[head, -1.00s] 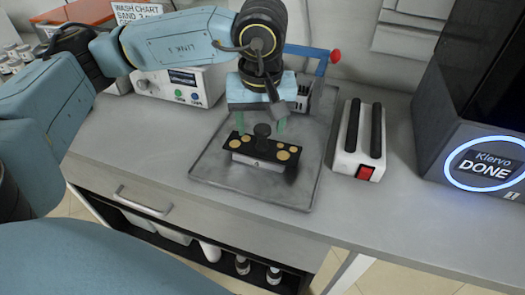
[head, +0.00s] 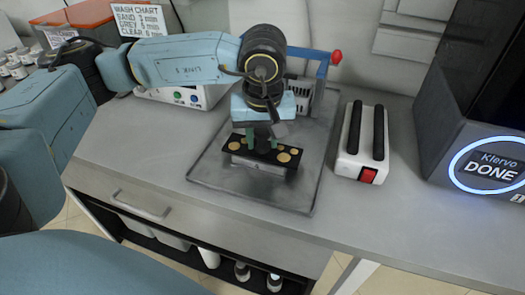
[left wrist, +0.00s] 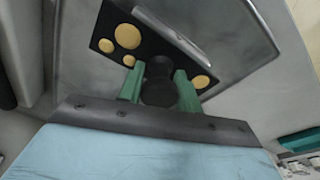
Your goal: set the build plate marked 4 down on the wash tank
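The build plate (head: 236,149) is a dark plate with round yellow pads, a pale block under it and a black knob on top. It sits on the grey tray (head: 230,187); its mark is not readable. It also shows in the left wrist view (left wrist: 150,43). My left gripper (head: 262,143) points down with its green fingers on both sides of the knob (left wrist: 159,84), seemingly touching it. A white unit with coloured buttons (head: 185,97), partly behind my left arm, may be the wash tank; I cannot be sure. My right gripper is not in view.
A blue frame with a red knob (head: 336,57) stands at the tray's back. A white block with two black bars (head: 352,165) is right of the tray. A dark machine reading DONE (head: 490,170) is at far right. A wash chart (head: 140,18) stands at back left.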

